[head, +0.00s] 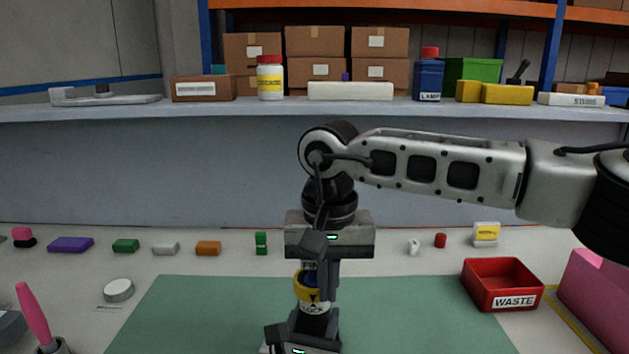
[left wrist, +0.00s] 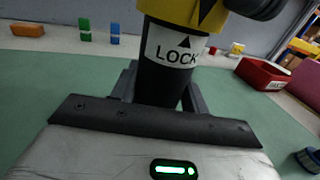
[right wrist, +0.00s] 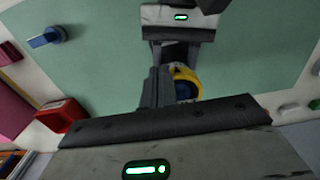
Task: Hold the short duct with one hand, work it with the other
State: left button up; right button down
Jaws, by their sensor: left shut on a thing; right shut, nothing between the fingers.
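The short duct (head: 314,308) stands upright above the green mat, with a black body, a white LOCK label and a yellow collar (head: 311,286). In the left wrist view the black body (left wrist: 165,84) rises from between my left fingers. My left gripper (head: 313,322) is shut on the duct from below. My right gripper (head: 322,268) points down from above, its fingers shut and empty beside the collar. In the right wrist view the collar (right wrist: 186,72) has blue inside and is partly hidden by my right fingers (right wrist: 170,88). Whether they touch it is unclear.
A red WASTE bin (head: 502,285) stands right of the green mat (head: 430,315). Several small coloured blocks line the back of the table. A blue knob-like part (right wrist: 46,37) lies near the mat's edge. A pink-handled tool (head: 34,315) stands at front left. The mat's left part is clear.

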jog(key=shift+w, duration=0.1)
jog(key=shift+a, duration=0.3)
pick_arm(q)
jog(key=shift+d, duration=0.1)
pick_arm(e)
jog(key=shift+a, duration=1.2)
jog(key=shift+w+a, duration=0.1)
jog(key=shift+a, duration=0.2)
dwell(0.3)
jog(key=shift+s+a+r, duration=0.1)
jog(key=shift+s, duration=0.25)
notch_tip(320, 180, up, 6)
send_over(302, 282)
jog(key=s, duration=0.3)
jog(key=shift+s+a, duration=0.1)
